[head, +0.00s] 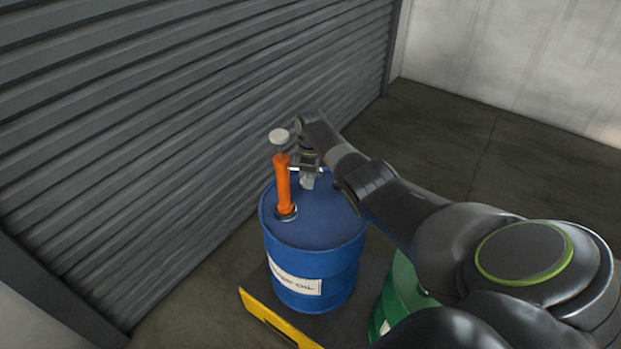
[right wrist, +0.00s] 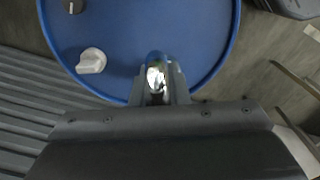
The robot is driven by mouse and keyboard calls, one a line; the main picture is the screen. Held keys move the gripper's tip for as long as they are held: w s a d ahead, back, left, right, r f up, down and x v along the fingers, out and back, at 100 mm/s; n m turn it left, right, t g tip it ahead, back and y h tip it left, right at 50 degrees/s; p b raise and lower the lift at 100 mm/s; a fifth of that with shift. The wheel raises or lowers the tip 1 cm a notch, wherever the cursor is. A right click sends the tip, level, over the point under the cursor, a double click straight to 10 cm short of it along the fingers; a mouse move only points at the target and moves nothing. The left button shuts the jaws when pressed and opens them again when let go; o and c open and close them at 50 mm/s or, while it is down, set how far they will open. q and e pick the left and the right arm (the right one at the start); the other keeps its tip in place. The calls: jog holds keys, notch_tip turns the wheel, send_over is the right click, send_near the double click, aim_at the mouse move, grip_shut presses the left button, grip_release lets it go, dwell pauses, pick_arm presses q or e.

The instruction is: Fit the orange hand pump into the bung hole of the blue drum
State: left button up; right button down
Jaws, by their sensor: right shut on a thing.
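The orange hand pump (head: 283,185) stands near upright, leaning slightly, over the left part of the blue drum's top (head: 325,225). It has a pale cap. Its lower end meets a dark ring on the lid; I cannot tell how deep it sits, and the hole is covered. My right gripper (head: 298,170) is beside the pump's upper body, shut on it. In the right wrist view my fingers (right wrist: 157,85) close around a shiny metal part, while the orange body is out of sight. The blue lid (right wrist: 140,30) lies below. My left gripper is not in view.
A green drum (head: 402,290) stands right of the blue one. A yellow edge (head: 275,322) lies in front. A ribbed shutter (head: 150,130) rises behind on the left.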

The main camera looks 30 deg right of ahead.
jog(key=shift+w+f+b, duration=0.1)
jog(key=shift+f+b, duration=0.55)
jog(key=shift+f, duration=0.1)
jog(key=c, duration=1.3)
grip_release()
jog(key=shift+f, duration=0.1)
notch_tip(320, 180, up, 18)
jog(key=shift+f+b, duration=0.15)
jog(key=shift+b, duration=0.3)
